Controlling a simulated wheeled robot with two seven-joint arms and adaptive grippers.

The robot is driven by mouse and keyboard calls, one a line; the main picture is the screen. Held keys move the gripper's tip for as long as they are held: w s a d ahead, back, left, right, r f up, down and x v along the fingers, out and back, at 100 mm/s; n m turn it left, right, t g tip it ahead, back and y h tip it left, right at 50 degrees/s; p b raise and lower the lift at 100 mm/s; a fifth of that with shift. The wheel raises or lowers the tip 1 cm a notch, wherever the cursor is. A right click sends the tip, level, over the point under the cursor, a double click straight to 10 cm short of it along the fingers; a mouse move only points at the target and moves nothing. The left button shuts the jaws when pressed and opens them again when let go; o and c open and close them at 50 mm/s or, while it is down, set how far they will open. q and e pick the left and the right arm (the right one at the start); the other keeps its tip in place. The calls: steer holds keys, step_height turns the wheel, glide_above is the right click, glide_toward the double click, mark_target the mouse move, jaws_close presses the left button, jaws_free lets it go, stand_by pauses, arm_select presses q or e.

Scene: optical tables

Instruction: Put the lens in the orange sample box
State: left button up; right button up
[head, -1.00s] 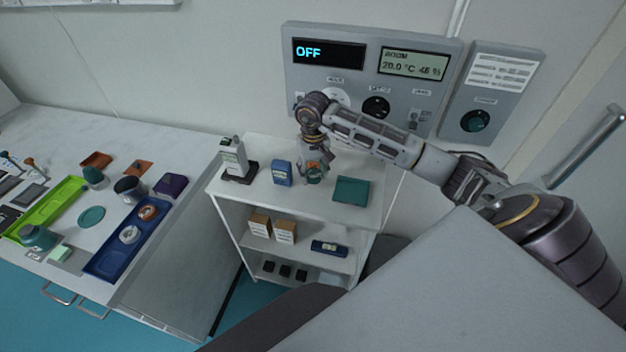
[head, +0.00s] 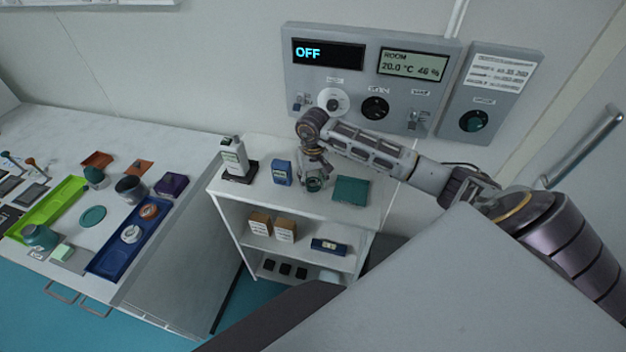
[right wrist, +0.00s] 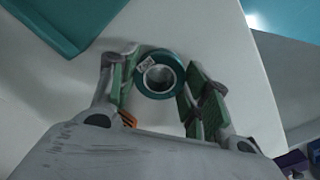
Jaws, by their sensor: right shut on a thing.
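My right gripper (head: 315,180) is at the top of the white shelf unit. In the right wrist view its green-padded fingers (right wrist: 157,90) are shut on a teal ring-shaped piece (right wrist: 141,87), which has a small white label and a greyish centre. I cannot tell for sure whether this is the lens. In the head view the piece (head: 315,186) shows low between the fingers, at or just above the shelf top. Two small flat orange-brown boxes or trays, a left one (head: 97,159) and a right one (head: 138,167), lie at the back of the left table. My left gripper is out of view.
On the shelf top (head: 262,192) stand a blue box (head: 282,173), a white-and-dark device (head: 235,160) and a flat teal box (head: 351,190) close right of my gripper. The left table holds a blue tray (head: 105,263) and a green tray (head: 66,191). A control panel hangs behind.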

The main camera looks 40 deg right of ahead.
mark_target(313, 182)
steer(key=shift+f, duration=0.15)
steer(key=o, duration=1)
steer(key=shift+r+b, duration=1.25)
steer(key=shift+r, duration=4.9)
steer(key=shift+o, duration=0.6)
